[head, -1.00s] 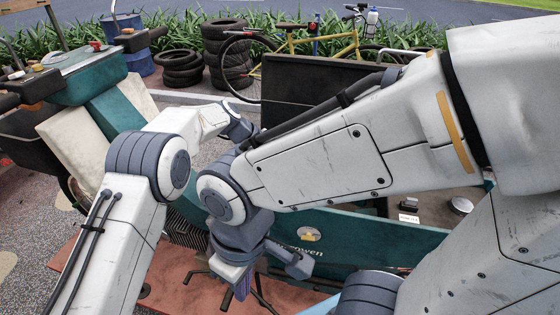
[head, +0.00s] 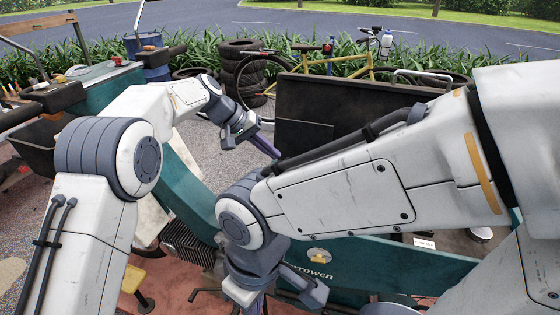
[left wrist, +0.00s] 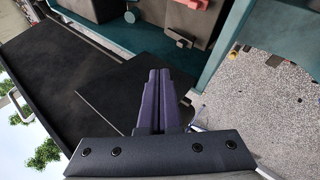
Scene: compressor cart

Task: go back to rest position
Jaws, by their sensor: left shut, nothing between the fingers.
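My left gripper (head: 268,146) is in the middle of the head view, in front of the dark upright panel (head: 350,112), with clear air around it as far as I can see. In the left wrist view its two purple fingers (left wrist: 158,98) lie together with nothing between them. My right gripper (head: 254,303) points down at the bottom of the head view, over the near side of the teal compressor cart (head: 385,262). Its fingertips are cut off by the picture edge, so its opening is unclear.
A teal machine (head: 98,82) stands at the left. Stacked tyres (head: 245,75) and a yellow bicycle (head: 345,66) stand behind the panel. A blue drum (head: 150,60) is at the back left. Open grey floor (head: 205,150) shows left of the panel.

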